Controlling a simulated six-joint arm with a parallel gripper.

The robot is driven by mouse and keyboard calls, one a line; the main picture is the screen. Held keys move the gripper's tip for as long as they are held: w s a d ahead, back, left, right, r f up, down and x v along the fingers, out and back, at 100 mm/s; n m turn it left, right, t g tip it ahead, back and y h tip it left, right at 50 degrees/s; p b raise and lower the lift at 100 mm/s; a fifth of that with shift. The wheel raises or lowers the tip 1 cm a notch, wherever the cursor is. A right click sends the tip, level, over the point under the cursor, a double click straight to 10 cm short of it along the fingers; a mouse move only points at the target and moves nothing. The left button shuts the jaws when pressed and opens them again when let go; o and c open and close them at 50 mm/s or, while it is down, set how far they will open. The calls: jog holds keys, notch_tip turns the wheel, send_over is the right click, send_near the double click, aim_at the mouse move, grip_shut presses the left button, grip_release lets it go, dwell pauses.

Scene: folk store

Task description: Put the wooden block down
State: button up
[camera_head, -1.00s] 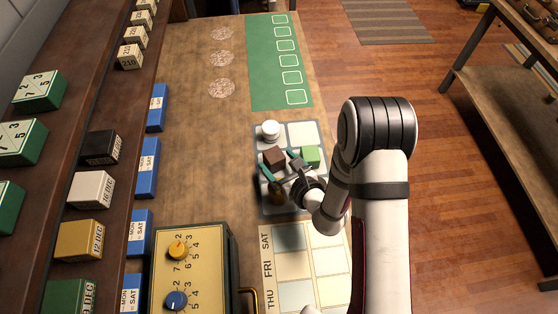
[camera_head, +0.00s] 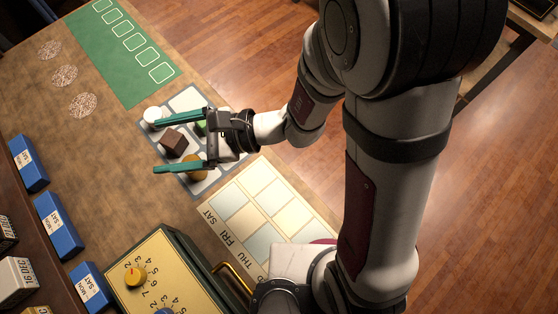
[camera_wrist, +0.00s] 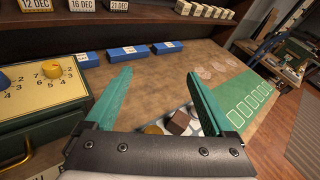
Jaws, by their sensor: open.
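The wooden block, a dark brown cube (camera_head: 174,141), sits on the grey grid tray (camera_head: 201,184) on the table. It also shows in the wrist view (camera_wrist: 179,123), just beyond my gripper's body. My gripper (camera_head: 180,143) is open, with its two teal fingers spread wide and nothing between the tips. In the head view the fingers appear on either side of the brown block, raised above the tray. The wrist view (camera_wrist: 160,82) shows the fingers apart, pointing toward the shelf side.
On the tray also stand a white round piece (camera_head: 153,117), a partly hidden green block (camera_head: 201,126) and a yellowish round piece (camera_head: 196,168). A green mat (camera_head: 128,52) lies behind. A dial box (camera_head: 160,270) and blue boxes (camera_head: 58,226) stand at left.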

jog(key=s+d+r+n+g+h, duration=0.25)
jog(key=s+d+n+h, duration=0.4)
jog(key=d, duration=0.45)
jog(key=d+n+t+h, duration=0.2)
jog(key=d+h, duration=0.4)
jog(key=d, duration=0.9)
jog(key=shift+s+d+f+n+t+h, duration=0.35)
jog(key=shift+f+t, duration=0.1)
jog(key=shift+t, duration=0.4)
jog(key=shift+a, duration=0.1)
